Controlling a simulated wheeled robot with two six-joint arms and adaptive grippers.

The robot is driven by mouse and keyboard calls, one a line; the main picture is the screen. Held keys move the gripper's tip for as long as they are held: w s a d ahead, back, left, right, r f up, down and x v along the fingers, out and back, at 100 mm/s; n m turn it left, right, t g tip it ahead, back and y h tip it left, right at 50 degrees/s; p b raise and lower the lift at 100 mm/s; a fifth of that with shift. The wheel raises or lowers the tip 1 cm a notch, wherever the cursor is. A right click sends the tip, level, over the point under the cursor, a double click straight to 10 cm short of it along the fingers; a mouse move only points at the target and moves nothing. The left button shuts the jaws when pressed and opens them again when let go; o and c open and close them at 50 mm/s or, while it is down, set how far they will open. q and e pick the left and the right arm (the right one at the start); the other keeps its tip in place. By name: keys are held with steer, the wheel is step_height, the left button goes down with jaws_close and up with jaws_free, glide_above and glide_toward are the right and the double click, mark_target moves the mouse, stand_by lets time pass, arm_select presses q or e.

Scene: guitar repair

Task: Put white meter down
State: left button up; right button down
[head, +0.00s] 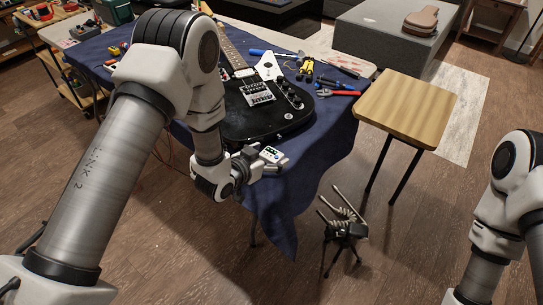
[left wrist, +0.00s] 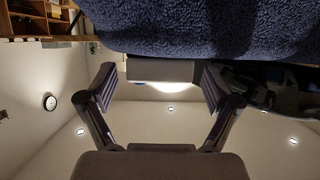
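The small white meter (head: 271,154) has a dark face with a lit display and sits at the near right edge of the table's blue cloth. My left gripper (head: 272,165) is at the meter. In the left wrist view its two fingers (left wrist: 160,88) stand apart on either side of a pale grey block, the meter (left wrist: 160,70), with a narrow gap on each side. There the meter lies right against the blue cloth (left wrist: 200,28), so it seems to rest on it. My right arm shows at the right edge of the head view, its gripper out of frame.
A wooden stool (head: 408,105) stands to the right. A dark stand (head: 345,230) is on the floor below the cloth's hanging corner.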

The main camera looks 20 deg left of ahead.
arm_select(q)
steer(key=c, duration=1.3)
steer(key=shift+r, duration=0.15)
steer(key=shift+r, duration=0.25)
steer(key=r, duration=0.2)
steer(key=shift+s+r, duration=0.35)
steer(key=shift+s, duration=0.05)
steer(key=s+r+p, duration=0.2)
steer(key=s+p, duration=0.5)
steer(key=s, duration=0.8)
steer(key=n+y, duration=0.4)
steer(key=y, duration=0.1)
glide_toward(268, 158)
steer(key=shift+w+a+r+t, duration=0.1)
steer(key=shift+a+r+t, duration=0.15)
steer(key=shift+a, duration=0.25)
steer(key=shift+w+a+r+t, duration=0.15)
steer(key=shift+a+r, duration=0.1)
steer(key=shift+a, duration=0.25)
